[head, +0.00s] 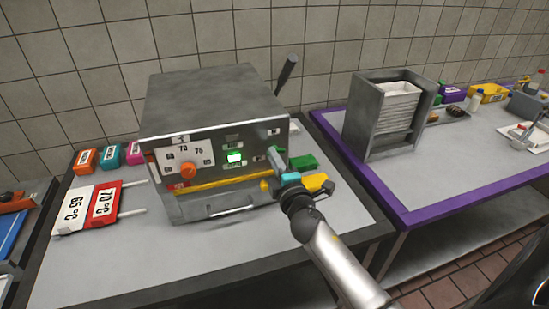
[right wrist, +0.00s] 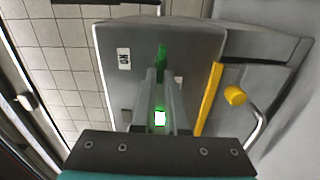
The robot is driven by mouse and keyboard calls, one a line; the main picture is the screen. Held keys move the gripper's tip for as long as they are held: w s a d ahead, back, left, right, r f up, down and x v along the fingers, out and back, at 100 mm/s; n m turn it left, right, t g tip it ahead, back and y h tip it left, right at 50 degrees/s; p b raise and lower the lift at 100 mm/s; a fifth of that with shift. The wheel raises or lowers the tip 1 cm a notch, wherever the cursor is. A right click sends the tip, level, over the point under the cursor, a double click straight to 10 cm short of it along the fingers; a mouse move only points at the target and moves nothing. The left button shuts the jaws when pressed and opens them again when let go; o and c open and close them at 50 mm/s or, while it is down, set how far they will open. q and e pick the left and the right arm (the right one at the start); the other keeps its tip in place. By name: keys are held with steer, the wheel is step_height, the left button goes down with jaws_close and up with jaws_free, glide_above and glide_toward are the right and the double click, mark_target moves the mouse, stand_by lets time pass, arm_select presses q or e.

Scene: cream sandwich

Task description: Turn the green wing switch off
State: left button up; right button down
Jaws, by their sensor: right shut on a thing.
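The green wing switch (right wrist: 161,57) shows in the right wrist view on the grey front panel of the machine (head: 215,100). My right gripper (right wrist: 160,76) is shut on it, one finger on each side. In the head view my right gripper (head: 275,160) reaches the right end of the panel and hides the switch. A small black-and-white label (right wrist: 124,59) sits beside the switch. A lit green indicator (head: 235,157) glows on the panel, and a bright light shows between my fingers. My left gripper is not in view.
An orange knob (head: 187,171) is on the panel, with a yellow bar (head: 215,183) below. Green (head: 304,161) and yellow (head: 315,182) blocks lie close right of my gripper. White (head: 74,208) and red (head: 103,203) temperature signs lie left. The table front is clear.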

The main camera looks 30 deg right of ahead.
steer(key=shift+f+n, duration=0.1)
steer(key=shift+n, duration=0.3)
steer(key=c, duration=0.9)
jaws_free()
steer(key=shift+c, duration=0.2)
steer(key=shift+s, duration=0.1)
steer(key=b+v, duration=0.2)
steer(key=v, duration=1.3)
steer(key=shift+m, duration=0.3)
